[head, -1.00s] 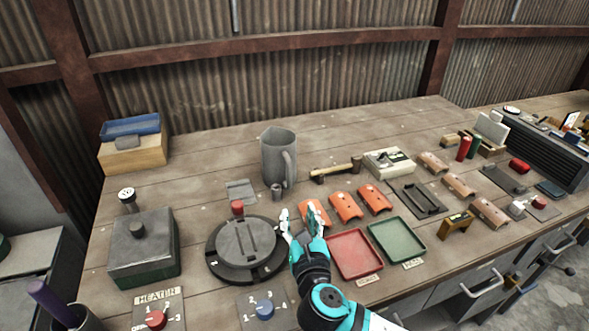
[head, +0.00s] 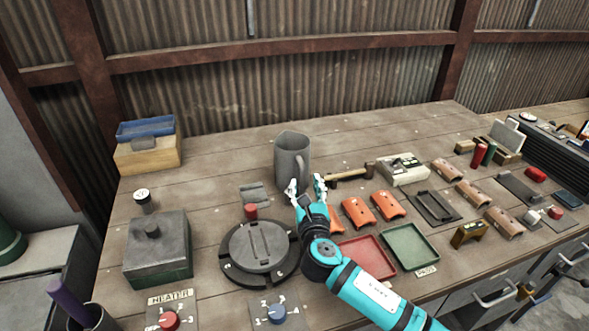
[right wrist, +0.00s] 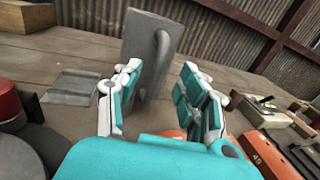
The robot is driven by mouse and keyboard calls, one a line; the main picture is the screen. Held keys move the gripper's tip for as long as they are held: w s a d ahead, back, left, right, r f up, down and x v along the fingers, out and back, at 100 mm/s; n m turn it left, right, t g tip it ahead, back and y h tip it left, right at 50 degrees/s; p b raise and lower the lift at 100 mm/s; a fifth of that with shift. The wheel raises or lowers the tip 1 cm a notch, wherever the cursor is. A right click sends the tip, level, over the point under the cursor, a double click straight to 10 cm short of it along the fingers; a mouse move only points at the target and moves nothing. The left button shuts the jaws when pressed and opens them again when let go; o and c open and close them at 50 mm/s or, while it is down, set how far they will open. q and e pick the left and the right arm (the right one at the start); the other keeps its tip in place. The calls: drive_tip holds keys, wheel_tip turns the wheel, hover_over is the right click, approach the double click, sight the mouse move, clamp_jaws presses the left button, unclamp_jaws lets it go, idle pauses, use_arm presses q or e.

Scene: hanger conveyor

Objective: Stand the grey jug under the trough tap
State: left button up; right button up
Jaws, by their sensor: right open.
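The grey jug (head: 290,157) stands upright on the bench toward the back, with its handle on the right side. My right gripper (head: 306,187) is open and empty, just in front of the jug's base. In the right wrist view the jug (right wrist: 147,48) is ahead, beyond the open fingers (right wrist: 155,85), with its handle facing partly toward me. The fingers appear apart from the jug; the exact gap is hard to tell. I cannot make out a trough tap in these frames. My left gripper is not in view.
A round dark turntable (head: 235,268) with a red knob lies left of my right arm. Orange curved pieces (head: 386,205), a hammer (head: 347,174), a red tray (head: 349,249) and a green tray (head: 411,268) are to the right. A lidded box (head: 158,265) stands left. The back bench is mostly clear.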

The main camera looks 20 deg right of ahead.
sight(303, 179)
drive_tip(key=w, duration=0.3)
drive_tip(key=shift+w+d+f, duration=0.2)
drive_tip(key=shift+w+d, duration=0.05)
drive_tip(key=shift+w, duration=0.6)
drive_tip(key=c, duration=0.8)
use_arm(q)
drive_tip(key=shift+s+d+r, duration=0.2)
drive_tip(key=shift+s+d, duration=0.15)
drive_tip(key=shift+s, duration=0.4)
use_arm(e)
clamp_jaws()
